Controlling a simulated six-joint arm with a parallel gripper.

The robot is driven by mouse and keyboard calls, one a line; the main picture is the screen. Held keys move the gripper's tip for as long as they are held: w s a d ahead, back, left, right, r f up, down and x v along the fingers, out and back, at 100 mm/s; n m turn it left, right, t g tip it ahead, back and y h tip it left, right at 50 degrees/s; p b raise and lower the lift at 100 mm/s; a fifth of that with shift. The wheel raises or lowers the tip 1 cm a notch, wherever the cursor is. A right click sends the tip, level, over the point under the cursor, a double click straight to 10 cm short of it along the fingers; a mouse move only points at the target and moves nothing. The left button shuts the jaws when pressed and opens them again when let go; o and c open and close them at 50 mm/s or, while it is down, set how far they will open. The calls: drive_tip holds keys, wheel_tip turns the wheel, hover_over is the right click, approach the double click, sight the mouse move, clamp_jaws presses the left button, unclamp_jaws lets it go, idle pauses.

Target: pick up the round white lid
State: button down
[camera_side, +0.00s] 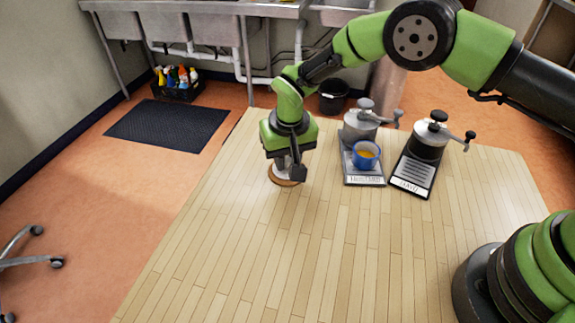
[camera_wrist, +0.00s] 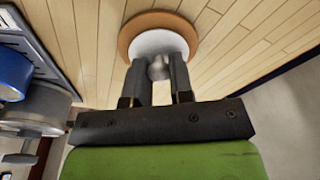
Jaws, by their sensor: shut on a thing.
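The round white lid (camera_wrist: 158,43) shows in the wrist view with a pale rounded knob (camera_wrist: 158,68) on it. It lies on, or just above, a round brown disc (camera_wrist: 157,17); I cannot tell whether they touch. My gripper (camera_wrist: 160,72) is shut on the lid's knob, one finger on each side. In the side view my gripper (camera_side: 289,172) points down at the table, and the lid is mostly hidden behind the fingers. The brown disc (camera_side: 284,182) shows beneath them.
Two hand-cranked grinders on trays, one (camera_side: 362,125) with a blue cup (camera_side: 366,155) before it and one black (camera_side: 428,140), stand right of my gripper. The blue cup shows at the wrist view's left edge (camera_wrist: 12,72). The front of the wooden table (camera_side: 270,260) is clear.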

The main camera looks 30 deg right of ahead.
drive_tip(key=shift+s+f, duration=0.25)
drive_tip(key=shift+f, duration=0.05)
